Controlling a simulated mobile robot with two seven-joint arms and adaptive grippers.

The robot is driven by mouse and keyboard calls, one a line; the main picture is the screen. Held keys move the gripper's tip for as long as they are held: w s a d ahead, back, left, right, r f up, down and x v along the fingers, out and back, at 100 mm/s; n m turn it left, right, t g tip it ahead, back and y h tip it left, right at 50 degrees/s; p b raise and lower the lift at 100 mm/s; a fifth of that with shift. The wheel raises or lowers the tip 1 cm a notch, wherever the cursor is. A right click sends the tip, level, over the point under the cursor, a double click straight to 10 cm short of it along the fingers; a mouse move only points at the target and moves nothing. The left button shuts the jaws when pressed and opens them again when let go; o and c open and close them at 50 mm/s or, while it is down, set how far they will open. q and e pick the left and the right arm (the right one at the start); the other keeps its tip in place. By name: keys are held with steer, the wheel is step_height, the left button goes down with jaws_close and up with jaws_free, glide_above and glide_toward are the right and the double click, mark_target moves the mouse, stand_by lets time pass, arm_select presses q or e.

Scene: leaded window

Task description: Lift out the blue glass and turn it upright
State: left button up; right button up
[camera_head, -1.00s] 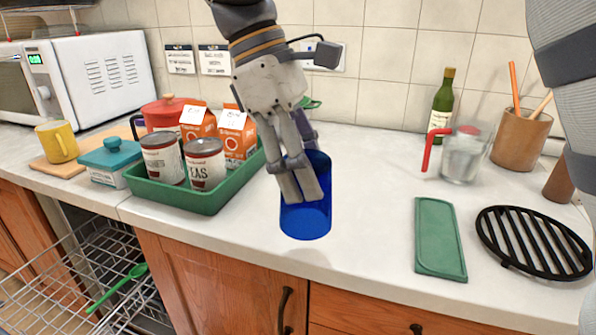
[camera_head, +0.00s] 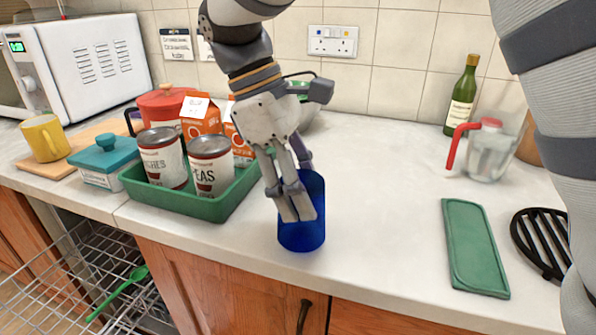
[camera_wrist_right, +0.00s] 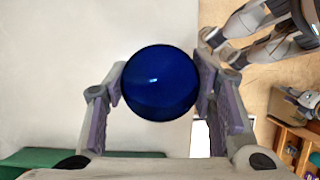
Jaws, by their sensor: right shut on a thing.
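The blue glass (camera_head: 303,238) is by the counter's front edge in the head view, right of the green tray. My right gripper (camera_head: 297,198) reaches down from above and is shut on it, fingers over its near and far sides. In the right wrist view the glass (camera_wrist_right: 160,83) shows end-on as a dark blue disc between the two fingers. I cannot tell whether this end is its mouth or base, or whether the glass touches the counter. My left gripper (camera_wrist_right: 228,50) seems to show at the wrist view's upper right; its opening is unclear.
The green tray (camera_head: 190,207) holds cans and cartons close left of the glass. A green bowl (camera_head: 305,118) is behind my wrist. A clear jug (camera_head: 488,155), bottle (camera_head: 461,95), green slab (camera_head: 474,248) and black rack (camera_head: 541,243) are right. The dish rack (camera_head: 75,275) is lower left.

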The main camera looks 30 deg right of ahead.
steer(key=shift+f, duration=0.5)
stand_by(0.3)
steer(key=o, duration=1.4)
steer(key=shift+w, duration=0.1)
steer(key=v, duration=1.2)
